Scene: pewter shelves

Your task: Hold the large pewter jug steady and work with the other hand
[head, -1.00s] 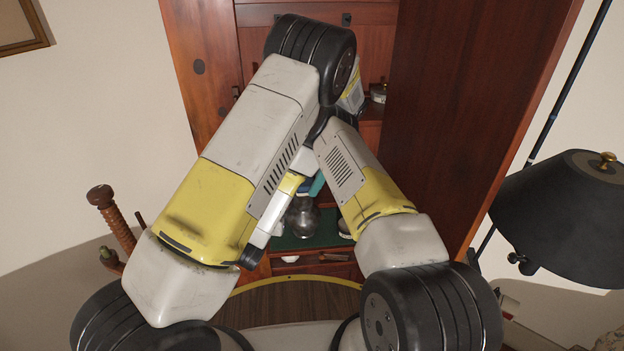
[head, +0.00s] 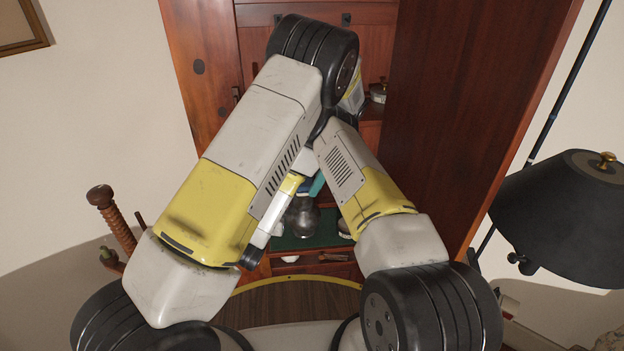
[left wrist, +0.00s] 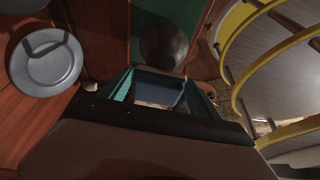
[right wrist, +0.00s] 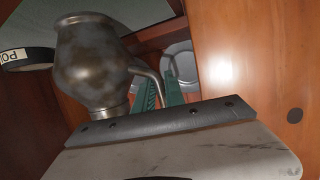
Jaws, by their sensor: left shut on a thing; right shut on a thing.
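The large pewter jug (head: 302,218) is a round, dull grey vessel on the green-lined shelf (head: 310,242) in the head view. It shows from close by in the right wrist view (right wrist: 92,65), with a curved handle. My right gripper (right wrist: 163,88) has its teal fingers at that handle and is shut on it; its fingertips are partly hidden. My left gripper (left wrist: 160,82) is shut on a flat blue thing (left wrist: 158,90), perhaps a cloth or pad, held close beside the jug (left wrist: 164,44). In the head view my arms hide most of both grippers.
A grey plate (left wrist: 46,62) stands left of the jug in the left wrist view. A black ring with a pale label (right wrist: 28,58) is near the jug. Tall wooden cabinet sides (head: 460,110) flank the shelves. A black lamp (head: 570,215) stands at the right.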

